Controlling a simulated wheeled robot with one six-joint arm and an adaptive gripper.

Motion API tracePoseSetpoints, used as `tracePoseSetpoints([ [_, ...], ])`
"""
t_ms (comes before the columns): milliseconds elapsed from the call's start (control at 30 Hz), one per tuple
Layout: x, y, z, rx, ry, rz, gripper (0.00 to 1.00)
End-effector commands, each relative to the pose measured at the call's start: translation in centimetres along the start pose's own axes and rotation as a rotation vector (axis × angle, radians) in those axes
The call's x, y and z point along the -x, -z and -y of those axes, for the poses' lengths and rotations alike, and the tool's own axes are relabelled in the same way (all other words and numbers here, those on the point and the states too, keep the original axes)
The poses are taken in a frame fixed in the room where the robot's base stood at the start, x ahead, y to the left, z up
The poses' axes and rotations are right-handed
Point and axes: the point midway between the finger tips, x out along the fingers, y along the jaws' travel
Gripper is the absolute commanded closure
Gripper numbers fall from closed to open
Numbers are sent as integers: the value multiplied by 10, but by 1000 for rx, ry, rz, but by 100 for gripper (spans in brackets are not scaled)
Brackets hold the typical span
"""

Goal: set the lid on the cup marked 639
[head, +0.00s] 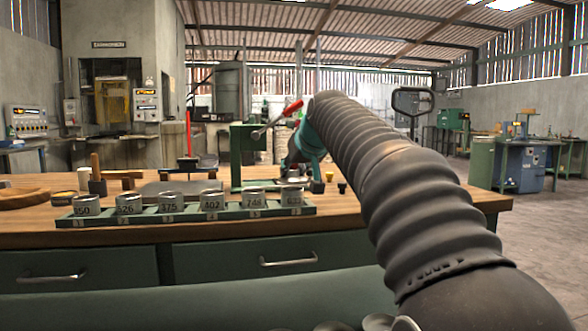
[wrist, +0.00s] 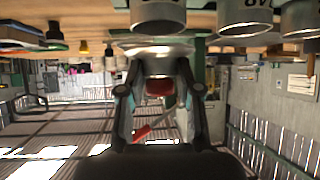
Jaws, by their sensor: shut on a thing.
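A row of metal cups stands in a green rack (head: 185,216) on the wooden bench. The rightmost cup (head: 292,199) has a number that looks like 639, though its last digit is hard to read. The same cup seems to show at the top of the upside-down wrist view (wrist: 158,16). My gripper (wrist: 157,68) is shut on a pale metal lid (wrist: 160,49). It holds the lid close over that rightmost cup, roughly in line with it. I cannot tell whether lid and cup touch. In the head view, my arm partly hides the gripper.
The cup marked 748 (head: 252,198) stands just left of the rightmost one, with cup 402 (head: 210,201) beyond it. A green press with a red-handled lever (head: 249,150) stands behind the rack. Small black and yellow pieces (head: 341,187) lie to the right.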

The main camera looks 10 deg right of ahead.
Motion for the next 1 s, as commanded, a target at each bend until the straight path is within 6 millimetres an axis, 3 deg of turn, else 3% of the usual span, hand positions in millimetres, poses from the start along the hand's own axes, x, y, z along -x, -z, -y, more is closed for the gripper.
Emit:
tracePoseSetpoints([
  [1000,-7,-10,0,0,0,1,100],
])
